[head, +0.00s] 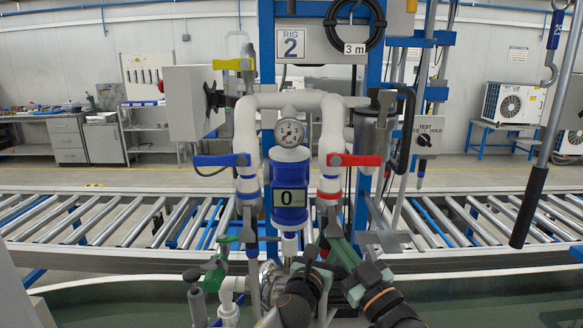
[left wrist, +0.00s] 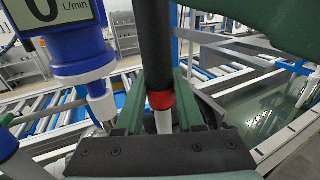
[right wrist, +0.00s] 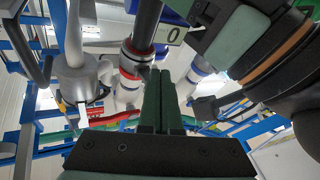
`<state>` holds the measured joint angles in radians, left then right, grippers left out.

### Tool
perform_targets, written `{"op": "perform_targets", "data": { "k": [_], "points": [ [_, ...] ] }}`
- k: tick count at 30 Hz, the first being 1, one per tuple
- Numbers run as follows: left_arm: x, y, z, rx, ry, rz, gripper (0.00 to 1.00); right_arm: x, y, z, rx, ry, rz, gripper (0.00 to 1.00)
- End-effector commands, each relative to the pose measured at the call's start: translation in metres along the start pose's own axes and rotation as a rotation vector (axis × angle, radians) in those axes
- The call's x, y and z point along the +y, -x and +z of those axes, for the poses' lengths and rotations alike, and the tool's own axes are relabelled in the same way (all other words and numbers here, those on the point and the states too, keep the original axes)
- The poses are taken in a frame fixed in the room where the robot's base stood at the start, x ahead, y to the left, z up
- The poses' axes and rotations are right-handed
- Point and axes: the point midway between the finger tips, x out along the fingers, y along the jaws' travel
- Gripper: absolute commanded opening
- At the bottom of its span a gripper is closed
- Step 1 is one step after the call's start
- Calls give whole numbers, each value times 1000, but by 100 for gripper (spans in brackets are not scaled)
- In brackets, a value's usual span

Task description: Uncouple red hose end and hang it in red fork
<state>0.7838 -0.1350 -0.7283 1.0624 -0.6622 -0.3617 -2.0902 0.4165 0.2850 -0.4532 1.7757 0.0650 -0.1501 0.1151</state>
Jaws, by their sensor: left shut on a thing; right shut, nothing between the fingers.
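The red hose end (left wrist: 161,99) is a dark sleeve with a red band and a grey length below it. It stands between the green fingers of my left gripper (left wrist: 158,88), which is shut on it. In the head view the dark sleeve (head: 330,215) hangs below the red-banded pipe outlet (head: 329,197). The outlet also shows in the right wrist view (right wrist: 131,72), in line with the sleeve; I cannot tell if they are locked together. My right gripper (right wrist: 160,76) is shut and empty, close beside the outlet. I cannot make out the red fork.
The flow meter (head: 290,190) reads 0, just left of the hose. A red lever (head: 355,160) and a blue lever (head: 222,160) sit above. A filter housing (head: 372,135) is at right. A roller conveyor (head: 120,220) runs behind. My wrists crowd together below the rig.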

Motion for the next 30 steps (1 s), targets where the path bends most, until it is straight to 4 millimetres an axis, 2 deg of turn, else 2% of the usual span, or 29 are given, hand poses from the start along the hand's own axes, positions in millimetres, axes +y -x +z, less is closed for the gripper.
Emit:
{"op": "perform_targets", "data": {
  "k": [13,24,30],
  "points": [
    [-1,0,4,-8,0,-2,0,0,1,-11,1,-1,0,0],
    [-1,0,6,-9,0,-3,0,-14,23,-11,-1,-2,-1,0],
    [-1,0,6,-10,0,-3,0,-17,28,-12,1,0,0,0]
  ]
}}
